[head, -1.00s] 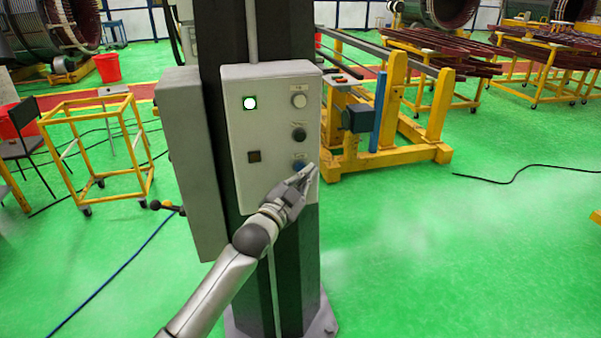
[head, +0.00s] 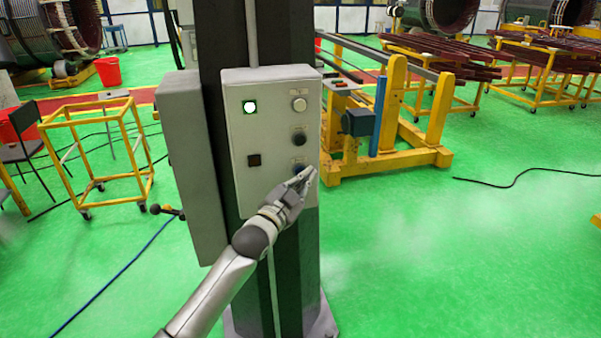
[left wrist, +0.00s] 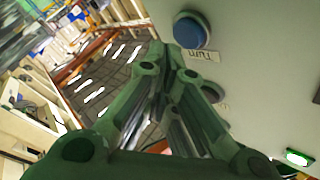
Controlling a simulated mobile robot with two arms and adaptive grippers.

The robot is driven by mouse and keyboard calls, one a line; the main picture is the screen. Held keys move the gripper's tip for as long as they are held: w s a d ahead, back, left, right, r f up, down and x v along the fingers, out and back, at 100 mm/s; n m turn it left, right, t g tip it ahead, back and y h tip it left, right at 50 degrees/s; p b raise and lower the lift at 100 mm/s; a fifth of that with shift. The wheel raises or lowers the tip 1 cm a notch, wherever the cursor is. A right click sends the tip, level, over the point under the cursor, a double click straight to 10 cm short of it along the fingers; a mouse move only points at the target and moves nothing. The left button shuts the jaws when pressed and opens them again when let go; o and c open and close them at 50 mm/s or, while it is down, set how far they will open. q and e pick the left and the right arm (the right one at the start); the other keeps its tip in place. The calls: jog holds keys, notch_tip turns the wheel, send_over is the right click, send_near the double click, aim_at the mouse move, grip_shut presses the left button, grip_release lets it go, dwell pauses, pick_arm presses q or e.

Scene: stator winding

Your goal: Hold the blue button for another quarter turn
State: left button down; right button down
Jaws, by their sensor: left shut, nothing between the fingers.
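The blue button (head: 298,167) is the lowest in the right column of a pale control panel (head: 240,185). It is partly covered by my left gripper (head: 312,172) in the head view. In the left wrist view the blue button (left wrist: 190,29) shows large, beside a label reading "Turn". My left gripper (left wrist: 173,52) is shut and empty, its fingertips close to the button's edge. I cannot tell whether they touch it. My right gripper is not in view.
A yellow frame (head: 400,125) stands right, a yellow cart (head: 95,145) left.

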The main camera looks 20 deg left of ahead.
pick_arm(q)
jog(key=shift+w+a, duration=0.15)
dwell(0.5)
jog(key=shift+w+a, duration=0.1)
jog(key=shift+w, duration=0.1)
jog(key=shift+w+a, duration=0.25)
jog(key=shift+w, duration=0.05)
dwell(2.8)
jog(key=shift+s+d, duration=0.1)
dwell(2.4)
jog(key=shift+s+d+p, duration=0.3)
jog(key=shift+s+d, duration=0.05)
jog(key=shift+s, duration=0.2)
jog(key=shift+s+d+p, duration=0.65)
jog(key=shift+s+d, duration=0.05)
jog(key=shift+s, duration=0.35)
jog(key=shift+s+d+p, duration=0.6)
jog(key=shift+s+d, duration=0.1)
jog(key=shift+s, duration=0.3)
